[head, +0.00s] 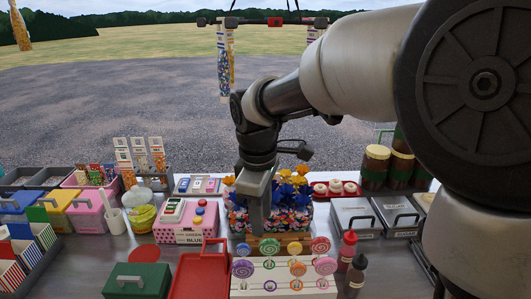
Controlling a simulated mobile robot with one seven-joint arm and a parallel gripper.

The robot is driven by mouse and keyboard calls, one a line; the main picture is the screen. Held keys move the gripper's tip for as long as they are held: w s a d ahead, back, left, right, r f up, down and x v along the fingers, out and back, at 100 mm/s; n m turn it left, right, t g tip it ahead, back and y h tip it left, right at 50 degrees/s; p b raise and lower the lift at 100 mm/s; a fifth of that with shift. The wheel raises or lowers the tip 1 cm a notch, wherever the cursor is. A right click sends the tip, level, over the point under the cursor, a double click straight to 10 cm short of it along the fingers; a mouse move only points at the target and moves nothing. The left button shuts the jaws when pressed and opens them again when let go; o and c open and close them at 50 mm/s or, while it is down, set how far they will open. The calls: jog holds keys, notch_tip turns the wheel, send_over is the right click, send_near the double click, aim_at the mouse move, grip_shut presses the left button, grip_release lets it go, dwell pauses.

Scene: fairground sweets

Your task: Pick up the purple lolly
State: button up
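Several round swirl lollies on white sticks stand upright in a white block (285,285) at the front middle of the counter. The purple lolly (242,268) appears to be the one at the front left of the block. A pink lolly (325,265) is at the front right, and an orange one (295,248) is in the back row. My gripper (261,228) points down behind the lollies, in front of a bin of colourful sweets. It looks apart from the purple lolly. I see it from the side, so its finger gap is hidden.
A red tray (202,275) and a green box (137,280) lie left of the block. A red bottle (347,248) and a dark bottle (355,275) stand close on its right. Grey lidded boxes (355,217) are further right.

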jog(key=w+a+f+n+g, duration=0.1)
jog(key=w+a+f+n, duration=0.15)
jog(key=a+f, duration=0.2)
jog(key=n, duration=0.1)
send_over(244, 276)
jog(key=w, duration=0.1)
jog(key=f, duration=1.3)
jog(key=shift+d, duration=0.2)
jog(key=f, duration=0.5)
jog(key=shift+a+f, duration=0.15)
jog(key=shift+a, duration=0.05)
grip_shut()
